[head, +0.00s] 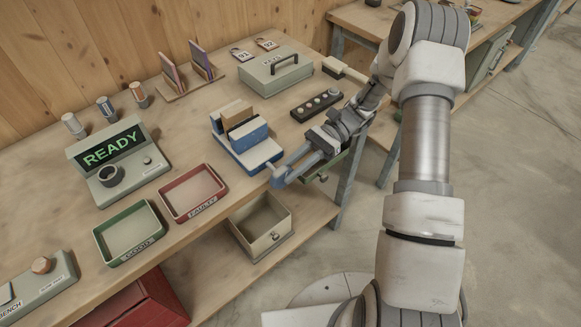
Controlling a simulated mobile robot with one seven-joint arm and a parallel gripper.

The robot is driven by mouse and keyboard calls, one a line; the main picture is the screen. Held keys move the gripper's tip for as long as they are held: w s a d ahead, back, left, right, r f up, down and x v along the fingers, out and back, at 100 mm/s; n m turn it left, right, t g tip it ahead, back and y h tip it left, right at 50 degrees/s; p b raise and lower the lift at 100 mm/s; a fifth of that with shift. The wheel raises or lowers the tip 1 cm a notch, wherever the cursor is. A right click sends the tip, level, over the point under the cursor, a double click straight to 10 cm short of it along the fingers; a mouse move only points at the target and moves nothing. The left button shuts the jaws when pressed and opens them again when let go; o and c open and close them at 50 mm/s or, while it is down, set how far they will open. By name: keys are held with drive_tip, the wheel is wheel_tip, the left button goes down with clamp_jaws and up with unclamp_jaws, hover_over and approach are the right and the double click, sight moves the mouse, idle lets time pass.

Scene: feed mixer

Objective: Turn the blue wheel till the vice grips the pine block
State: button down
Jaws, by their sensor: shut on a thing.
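The blue vice (261,156) stands near the front edge of the bench, in the middle of the head view. The pine block (237,115) sits upright between its jaws; whether both jaws touch it is too small to tell. The blue wheel (277,181) is on the vice's front side, at the bench edge, partly hidden by my gripper. My gripper (284,172) reaches in from the right and is shut on the wheel.
A red tray (223,190) and a green tray (154,247) lie left of the vice. A black button strip (317,106) and a grey-green cash box (275,73) are behind it.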

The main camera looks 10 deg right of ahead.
idle(0.4)
drive_tip(key=c, duration=0.7)
unclamp_jaws()
drive_tip(key=p+v, duration=0.1)
drive_tip(key=v, duration=1.6)
drive_tip(key=shift+w+d, duration=0.15)
drive_tip(key=shift+d, duration=0.05)
